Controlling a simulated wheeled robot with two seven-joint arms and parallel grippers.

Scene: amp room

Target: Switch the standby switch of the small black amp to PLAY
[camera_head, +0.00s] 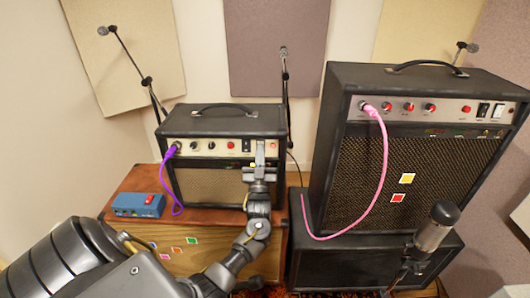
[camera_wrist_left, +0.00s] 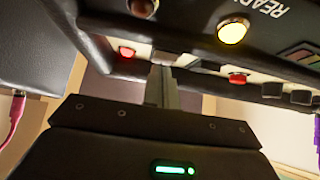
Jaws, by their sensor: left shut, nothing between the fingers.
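The small black amp (camera_head: 225,119) stands on a wooden cabinet, with a pale control panel of knobs, a black switch (camera_head: 246,146) and a red lamp (camera_head: 273,145). My left gripper (camera_head: 260,155) is shut and empty, upright at the panel's right part, between the black switch and the red lamp. It hides that stretch of panel, so the standby switch position cannot be read; contact is unclear. In the left wrist view the shut fingers (camera_wrist_left: 161,85) reach up to the panel, between a red lamp (camera_wrist_left: 127,52) and a red knob (camera_wrist_left: 237,78). My right gripper is not in view.
A larger black amp (camera_head: 340,150) on a black cabinet stands close on the right, with a pink cable (camera_head: 384,170). A purple cable (camera_head: 166,180) and a blue pedal (camera_head: 140,205) are at the left. A microphone (camera_head: 437,225) stands in front right.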

